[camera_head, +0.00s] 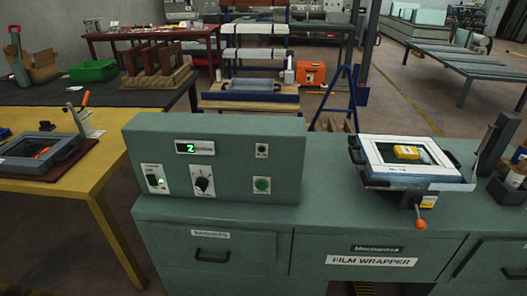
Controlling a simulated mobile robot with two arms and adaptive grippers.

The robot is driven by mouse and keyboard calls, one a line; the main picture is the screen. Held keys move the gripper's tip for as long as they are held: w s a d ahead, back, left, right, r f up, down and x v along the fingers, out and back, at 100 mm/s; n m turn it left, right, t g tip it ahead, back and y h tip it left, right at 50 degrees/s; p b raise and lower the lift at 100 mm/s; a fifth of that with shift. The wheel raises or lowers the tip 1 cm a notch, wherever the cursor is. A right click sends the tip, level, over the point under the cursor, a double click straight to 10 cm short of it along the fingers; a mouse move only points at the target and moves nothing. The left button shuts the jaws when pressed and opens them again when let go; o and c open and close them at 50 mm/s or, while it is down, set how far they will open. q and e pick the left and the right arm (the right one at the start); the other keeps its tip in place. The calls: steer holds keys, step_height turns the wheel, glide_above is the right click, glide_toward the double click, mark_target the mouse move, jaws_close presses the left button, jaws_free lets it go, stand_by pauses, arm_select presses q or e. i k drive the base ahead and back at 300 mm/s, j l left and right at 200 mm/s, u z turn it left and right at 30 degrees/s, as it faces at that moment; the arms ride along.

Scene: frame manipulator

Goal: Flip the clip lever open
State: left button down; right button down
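A clip lever with an orange knob (420,223) hangs at the front of the wrapping station, its knob pointing down. Just above it a white-edged frame (377,178) with a dark border lies on the station, with a yellow block (407,152) showing inside its window. A second frame (38,150) lies on the yellow table at the left, with a grey upright lever (78,120) and orange handle (86,98) beside it. Neither of my grippers is clearly seen, and nothing touches the orange-knobbed lever.
A green control box (222,158) with a lit display and knobs stands left of the wrapping station. A dark upright post (494,142) and black parts (512,180) stand right of the frame. Drawers labelled "Film wrapper" are below. The floor between the benches is open.

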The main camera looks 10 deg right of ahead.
mark_target(420, 225)
steer(key=z, duration=0.4)
steer(key=l+z, duration=0.15)
steer(key=z, duration=0.6)
steer(key=l+z, duration=0.1)
steer(key=z, duration=0.3)
steer(key=i, duration=0.05)
